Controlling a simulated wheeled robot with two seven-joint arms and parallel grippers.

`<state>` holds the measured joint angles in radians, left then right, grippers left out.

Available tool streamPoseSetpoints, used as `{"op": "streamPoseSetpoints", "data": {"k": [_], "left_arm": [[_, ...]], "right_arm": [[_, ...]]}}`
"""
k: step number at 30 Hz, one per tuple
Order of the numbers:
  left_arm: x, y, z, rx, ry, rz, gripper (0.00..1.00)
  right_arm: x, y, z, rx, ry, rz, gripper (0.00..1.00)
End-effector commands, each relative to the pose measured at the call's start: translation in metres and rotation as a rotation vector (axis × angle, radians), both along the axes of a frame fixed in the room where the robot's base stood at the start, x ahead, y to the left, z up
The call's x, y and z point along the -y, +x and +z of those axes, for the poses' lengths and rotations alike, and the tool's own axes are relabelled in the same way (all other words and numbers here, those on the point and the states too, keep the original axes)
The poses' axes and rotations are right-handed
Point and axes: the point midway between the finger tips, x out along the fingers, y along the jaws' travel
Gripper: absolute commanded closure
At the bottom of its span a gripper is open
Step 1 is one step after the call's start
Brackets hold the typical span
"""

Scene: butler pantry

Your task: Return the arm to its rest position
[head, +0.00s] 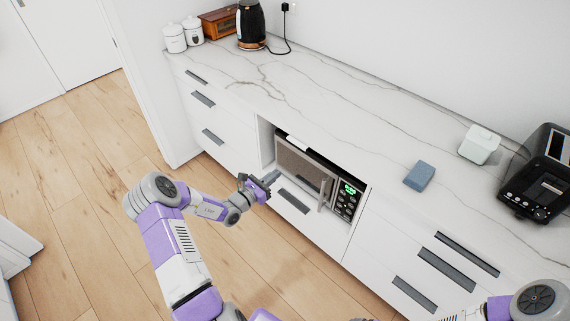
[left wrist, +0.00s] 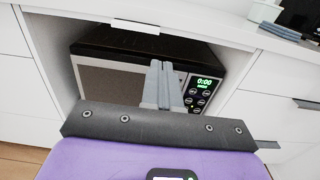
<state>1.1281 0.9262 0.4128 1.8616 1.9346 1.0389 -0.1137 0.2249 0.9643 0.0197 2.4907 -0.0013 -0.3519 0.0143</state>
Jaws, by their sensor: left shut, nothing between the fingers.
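My left arm reaches from the lower left of the head view toward the counter front. Its left gripper (head: 271,178) is shut and empty, just in front of the built-in microwave (head: 301,165). In the left wrist view the shut fingers (left wrist: 161,84) point at the microwave front, overlapping it between the dark door and the control panel (left wrist: 202,88). The panel display reads 0:00. The microwave door looks closed or nearly so; I cannot tell exactly. A part of my right arm (head: 535,300) shows at the lower right, but its gripper is out of view.
White drawers with dark handles (head: 294,200) flank the microwave niche. The wooden floor at left is clear.

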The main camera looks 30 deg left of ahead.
Motion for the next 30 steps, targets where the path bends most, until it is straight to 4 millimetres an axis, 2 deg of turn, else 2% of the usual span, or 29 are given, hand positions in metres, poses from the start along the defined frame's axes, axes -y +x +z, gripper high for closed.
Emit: {"op": "streamPoseSetpoints", "data": {"k": [7, 10, 11, 14, 16, 18, 20, 21, 24, 27, 30], "left_arm": [[0.000, -0.004, 0.000, 0.000, 0.000, -0.003, 1.00], [0.014, -0.004, -0.005, -0.019, 0.009, -0.044, 1.00], [0.023, -0.005, -0.008, -0.030, 0.016, -0.072, 1.00], [0.070, -0.012, -0.024, -0.094, 0.060, -0.219, 1.00], [0.115, -0.025, -0.040, -0.155, 0.116, -0.371, 1.00], [0.161, -0.048, -0.058, -0.219, 0.194, -0.543, 1.00], [0.197, -0.073, -0.075, -0.271, 0.279, -0.697, 1.00], [0.218, -0.093, -0.086, -0.301, 0.345, -0.804, 1.00], [0.258, -0.146, -0.113, -0.352, 0.545, -1.070, 1.00], [0.275, -0.194, -0.136, -0.355, 0.773, -1.304, 1.00], [0.279, -0.231, -0.152, -0.304, 1.023, -1.502, 1.00]], "right_arm": [[0.000, 0.000, 0.000, 0.000, 0.000, 0.000, 0.03], [0.000, 0.000, 0.000, 0.000, 0.000, 0.000, 0.03], [0.000, 0.000, 0.000, 0.000, 0.000, 0.000, 0.03], [0.000, 0.000, 0.000, 0.000, 0.000, 0.000, 0.03], [0.000, 0.000, 0.000, 0.000, 0.000, 0.000, 0.03], [0.000, 0.000, 0.000, 0.000, 0.000, 0.000, 0.03], [0.000, 0.000, 0.000, 0.000, 0.000, 0.000, 0.03], [0.000, 0.000, 0.000, 0.000, 0.000, 0.000, 0.03], [0.000, 0.000, 0.000, 0.000, 0.000, 0.000, 0.03], [0.000, 0.000, 0.000, 0.000, 0.000, 0.000, 0.03], [0.000, 0.000, 0.000, 0.000, 0.000, 0.000, 0.03]]}}
